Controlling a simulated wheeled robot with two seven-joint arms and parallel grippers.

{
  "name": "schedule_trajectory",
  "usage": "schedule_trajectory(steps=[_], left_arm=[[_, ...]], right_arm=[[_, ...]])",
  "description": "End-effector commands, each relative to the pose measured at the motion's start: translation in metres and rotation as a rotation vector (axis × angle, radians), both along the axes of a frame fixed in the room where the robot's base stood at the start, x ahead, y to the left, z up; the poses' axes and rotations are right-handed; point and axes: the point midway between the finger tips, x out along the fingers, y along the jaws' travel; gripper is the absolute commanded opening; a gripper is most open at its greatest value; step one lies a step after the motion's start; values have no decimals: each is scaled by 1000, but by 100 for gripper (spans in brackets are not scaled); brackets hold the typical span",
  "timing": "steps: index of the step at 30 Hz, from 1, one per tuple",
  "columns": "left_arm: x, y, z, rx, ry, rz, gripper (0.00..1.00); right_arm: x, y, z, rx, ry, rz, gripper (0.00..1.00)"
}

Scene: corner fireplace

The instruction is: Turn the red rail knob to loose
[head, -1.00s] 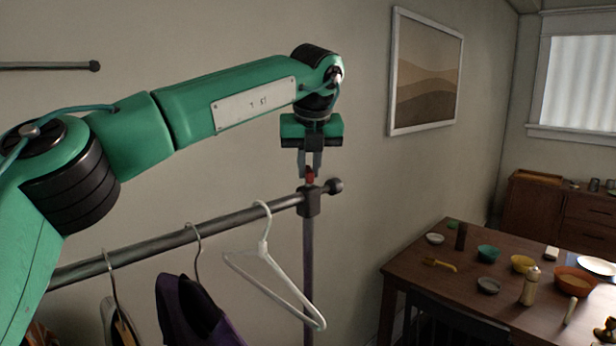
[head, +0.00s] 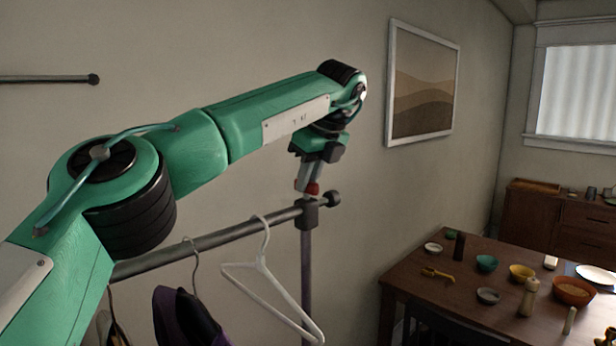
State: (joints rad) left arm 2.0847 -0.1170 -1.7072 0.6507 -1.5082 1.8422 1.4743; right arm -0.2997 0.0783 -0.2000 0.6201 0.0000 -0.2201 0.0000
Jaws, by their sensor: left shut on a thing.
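The red rail knob (head: 313,188) sits on top of the dark joint block (head: 309,214) where the clothes rail (head: 222,236) meets its upright post (head: 306,270). My left gripper (head: 310,185) comes down from above, tilted, with its fingers shut on the red knob. The fingers partly cover the knob, so any mark on it is hidden. My right gripper is not in the view.
A white hanger (head: 262,275) and dark garments (head: 188,318) hang from the rail below my left arm. A dining table (head: 400,283) with bowls and bottles stands at the right. A framed picture (head: 423,82) hangs on the wall.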

Motion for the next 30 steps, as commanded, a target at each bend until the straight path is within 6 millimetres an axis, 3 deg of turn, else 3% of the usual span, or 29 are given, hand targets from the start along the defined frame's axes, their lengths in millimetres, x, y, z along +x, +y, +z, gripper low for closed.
schedule_trajectory(steps=[14, 15, 18, 30], left_arm=[[1, 1, 3, -1, -5, 16, 0], [1, 1, 3, -1, -5, 16, 20], [1, 1, 2, -2, -4, 16, 36], [-2, -3, 8, -1, -4, 13, 36]], right_arm=[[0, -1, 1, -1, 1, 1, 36], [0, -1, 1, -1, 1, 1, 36], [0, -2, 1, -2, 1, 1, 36], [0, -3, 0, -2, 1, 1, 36]])
